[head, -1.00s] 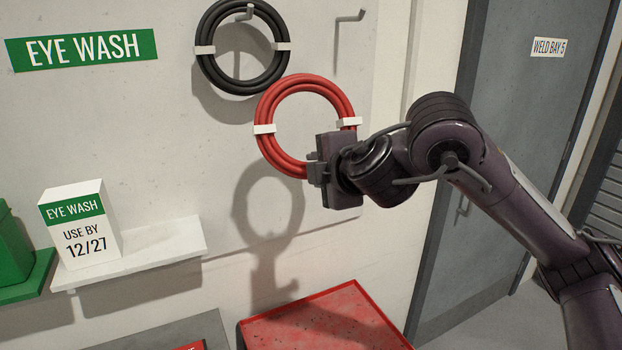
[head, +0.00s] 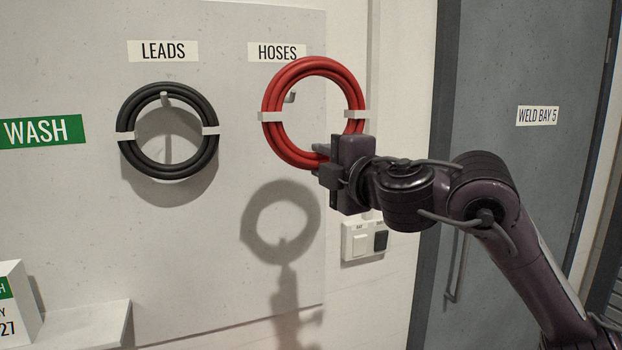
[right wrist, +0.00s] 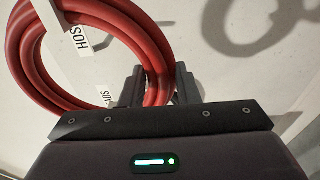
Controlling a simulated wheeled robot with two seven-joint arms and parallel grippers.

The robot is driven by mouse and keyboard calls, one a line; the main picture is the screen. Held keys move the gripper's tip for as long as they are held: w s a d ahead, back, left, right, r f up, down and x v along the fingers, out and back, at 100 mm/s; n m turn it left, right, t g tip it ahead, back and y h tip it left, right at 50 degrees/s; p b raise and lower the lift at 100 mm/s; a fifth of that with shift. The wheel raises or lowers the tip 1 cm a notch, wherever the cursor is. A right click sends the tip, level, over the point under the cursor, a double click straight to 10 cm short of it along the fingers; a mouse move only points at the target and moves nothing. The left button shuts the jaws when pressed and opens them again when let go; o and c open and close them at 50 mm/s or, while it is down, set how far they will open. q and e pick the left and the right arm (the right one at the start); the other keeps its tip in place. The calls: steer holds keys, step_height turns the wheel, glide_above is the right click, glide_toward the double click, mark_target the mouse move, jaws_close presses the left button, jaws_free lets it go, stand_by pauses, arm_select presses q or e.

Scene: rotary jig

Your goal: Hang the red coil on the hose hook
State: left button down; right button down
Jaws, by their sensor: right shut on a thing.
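The red coil (head: 273,95) is a ring of several loops with two white ties. My right gripper (head: 322,160) is shut on its lower right part and holds it up in front of the panel. In the right wrist view the coil (right wrist: 28,55) passes between the two fingers (right wrist: 158,88). The hose hook (head: 290,97) is a small grey hook under the HOSES label (head: 276,52); it shows through the coil's opening, at the left. The coil's shadow falls lower on the panel, so the coil looks apart from it. My left gripper is not in view.
A black coil (head: 127,117) hangs on the hook under the LEADS label (head: 163,51), left of the red coil. A switch box (head: 363,239) is on the wall below my right gripper. A white shelf (head: 85,325) juts out at lower left. A grey door (head: 500,190) is at right.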

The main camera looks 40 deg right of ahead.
steer(key=shift+w+a+r, duration=0.2)
steer(key=shift+w+a, duration=0.15)
steer(key=shift+a, duration=0.05)
steer(key=shift+w+a, duration=0.2)
steer(key=shift+w, duration=0.3)
steer(key=shift+w+d, duration=0.2)
steer(key=shift+w+d+f, duration=0.15)
steer(key=shift+w+d, duration=0.25)
steer(key=shift+w, duration=0.65)
steer(key=shift+w+d+f, duration=0.1)
steer(key=shift+w+d, duration=0.2)
steer(key=shift+w, duration=0.6)
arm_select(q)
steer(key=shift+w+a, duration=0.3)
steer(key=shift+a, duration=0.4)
arm_select(e)
steer(key=w+d+f, duration=0.1)
steer(key=w+f, duration=0.1)
steer(key=w, duration=0.6)
steer(key=shift+d+f, duration=0.25)
steer(key=shift+d, duration=0.15)
